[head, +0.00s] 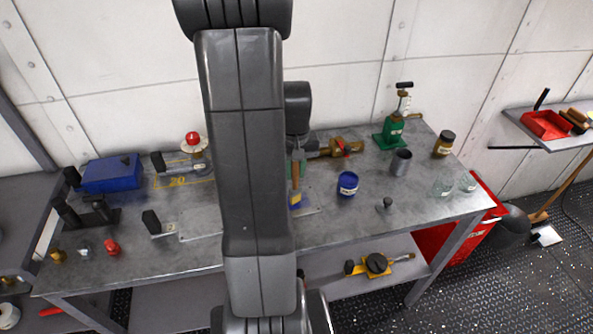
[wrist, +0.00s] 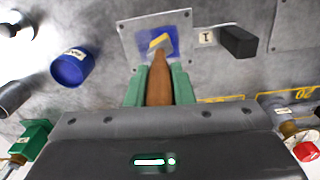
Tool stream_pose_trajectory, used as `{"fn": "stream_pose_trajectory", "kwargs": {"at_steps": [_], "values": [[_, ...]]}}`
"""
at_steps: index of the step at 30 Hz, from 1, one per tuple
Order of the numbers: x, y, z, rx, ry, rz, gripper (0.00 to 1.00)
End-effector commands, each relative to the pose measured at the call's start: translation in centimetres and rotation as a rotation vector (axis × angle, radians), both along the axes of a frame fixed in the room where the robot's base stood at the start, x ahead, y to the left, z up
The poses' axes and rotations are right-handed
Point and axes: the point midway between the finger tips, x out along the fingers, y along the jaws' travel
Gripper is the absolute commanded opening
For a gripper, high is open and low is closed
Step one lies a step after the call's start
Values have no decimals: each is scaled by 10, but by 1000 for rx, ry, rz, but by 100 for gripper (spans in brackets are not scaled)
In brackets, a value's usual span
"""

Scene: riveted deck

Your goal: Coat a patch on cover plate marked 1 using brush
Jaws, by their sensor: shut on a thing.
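My gripper (wrist: 158,95) is shut on the brown wooden handle of the brush (wrist: 159,75), which also shows beside my arm in the head view (head: 295,178). I cannot tell whether the end touches the plate.
A green valve-like device (head: 392,132), a grey cup (head: 401,162), a brown jar (head: 443,145) and clear glasses (head: 444,186) stand right. A blue box (head: 110,174) and a red-knobbed fitting (head: 194,142) stand left.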

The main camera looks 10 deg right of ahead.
Motion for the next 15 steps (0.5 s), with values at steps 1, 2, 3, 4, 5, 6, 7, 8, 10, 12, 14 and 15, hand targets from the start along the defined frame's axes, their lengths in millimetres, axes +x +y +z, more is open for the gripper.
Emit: {"fn": "stream_pose_trajectory", "kwargs": {"at_steps": [1, 2, 3, 4, 5, 6, 7, 8, 10, 12, 14, 15], "values": [[1, 0, 13, -1, -6, 0, 0], [1, 0, 15, -1, -5, 0, 0], [1, 0, 19, -1, -5, 0, 0], [1, 1, 21, -1, -5, 0, 0], [2, 1, 24, -1, -4, 0, 0], [2, 1, 28, -1, -4, 0, 0], [2, 1, 30, -1, -4, 0, 0], [2, 1, 33, -1, -4, 0, 0], [2, 2, 39, -1, -4, 0, 0], [3, 2, 46, -1, -5, 0, 0], [3, 3, 50, -1, -6, 0, 0], [3, 3, 54, -1, -6, 1, 0]]}}
